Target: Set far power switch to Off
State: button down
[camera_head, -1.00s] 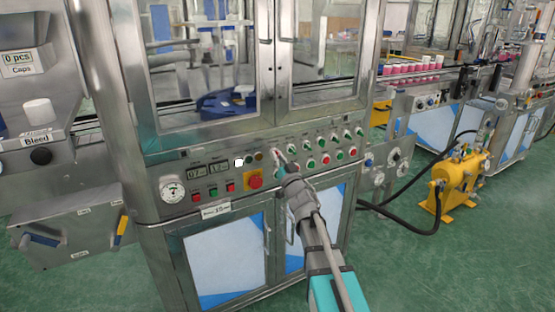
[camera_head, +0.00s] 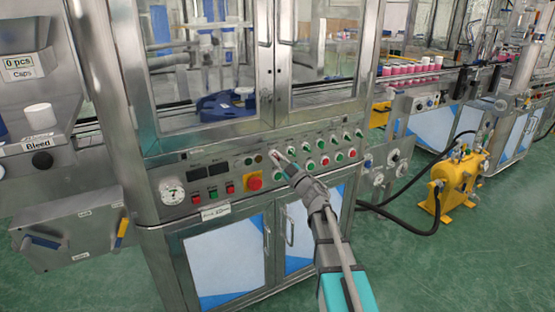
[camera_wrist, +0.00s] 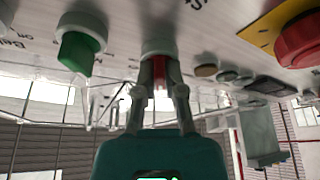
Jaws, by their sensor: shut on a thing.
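The switch panel (camera_head: 205,172) runs across the front of the machine cabinet. My gripper (camera_head: 279,158) reaches up to its upper row of switches, left of several green and red knobs. In the wrist view my gripper (camera_wrist: 159,78) is shut on a red switch knob (camera_wrist: 161,66) with a pale round base, one finger on each side. The fingers hide much of the knob and its label, so I cannot read its setting. Two displays (camera_head: 207,170) on the panel are dark. The small round lamp near them is not lit.
A red emergency button on a yellow plate (camera_head: 253,182) sits left of my gripper; it also shows in the wrist view (camera_wrist: 303,40). A green knob (camera_wrist: 82,44) is close beside the held knob. A yellow pump (camera_head: 450,185) stands on the floor at right.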

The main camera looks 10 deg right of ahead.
dwell(0.3)
jog(key=c, duration=0.7)
grip_release()
jog(key=shift+c, duration=0.2)
jog(key=shift+s, duration=0.1)
